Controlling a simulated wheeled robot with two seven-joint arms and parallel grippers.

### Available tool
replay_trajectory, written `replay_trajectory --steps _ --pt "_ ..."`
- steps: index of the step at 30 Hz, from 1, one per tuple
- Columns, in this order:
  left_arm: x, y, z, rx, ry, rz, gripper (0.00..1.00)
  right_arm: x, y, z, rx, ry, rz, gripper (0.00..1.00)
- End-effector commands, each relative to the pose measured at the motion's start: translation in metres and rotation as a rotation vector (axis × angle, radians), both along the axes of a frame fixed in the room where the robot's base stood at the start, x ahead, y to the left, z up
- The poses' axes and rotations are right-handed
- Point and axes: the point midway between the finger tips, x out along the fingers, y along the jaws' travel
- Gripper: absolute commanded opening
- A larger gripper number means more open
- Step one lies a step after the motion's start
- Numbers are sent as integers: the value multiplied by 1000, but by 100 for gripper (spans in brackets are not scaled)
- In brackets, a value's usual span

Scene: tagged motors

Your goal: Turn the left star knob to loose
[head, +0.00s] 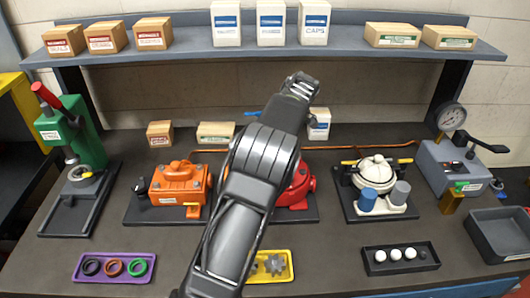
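I cannot make out a star knob for certain. A small black knob (139,189) sits at the left end of the orange motor (180,184). Grey star-shaped pieces (273,264) lie in a yellow tray (289,276) at the front middle, partly behind my arm. The red motor (301,189) is mostly hidden behind my arm, so any knob there is hidden. My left arm, judging by its entry left of centre, rises across the middle. Its gripper end (301,86) is high above the bench, apart from the motors; its finger opening is unclear. My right gripper does not show.
A green press (73,130) stands at left and a grey gauge unit (437,166) at right. A white-topped pump (375,170) stands right of centre. A purple ring tray (116,281), a dark ball tray (401,273) and a grey bin (487,251) line the front.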

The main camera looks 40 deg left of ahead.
Motion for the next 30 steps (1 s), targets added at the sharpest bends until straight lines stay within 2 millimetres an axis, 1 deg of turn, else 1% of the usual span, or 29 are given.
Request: replay_trajectory --steps 1,12,13,18,21,30 --pt "-3 -3 -6 -10 15 7 0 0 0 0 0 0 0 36" --pt "-3 -3 -7 -10 14 10 0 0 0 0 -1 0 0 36" --pt "-3 -3 -7 -10 14 10 27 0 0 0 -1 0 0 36" --pt "-2 -2 -5 -6 10 9 41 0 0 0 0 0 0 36" --pt "-1 -2 -3 -5 7 8 47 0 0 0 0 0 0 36" --pt "-1 0 1 -2 2 8 47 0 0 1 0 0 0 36"
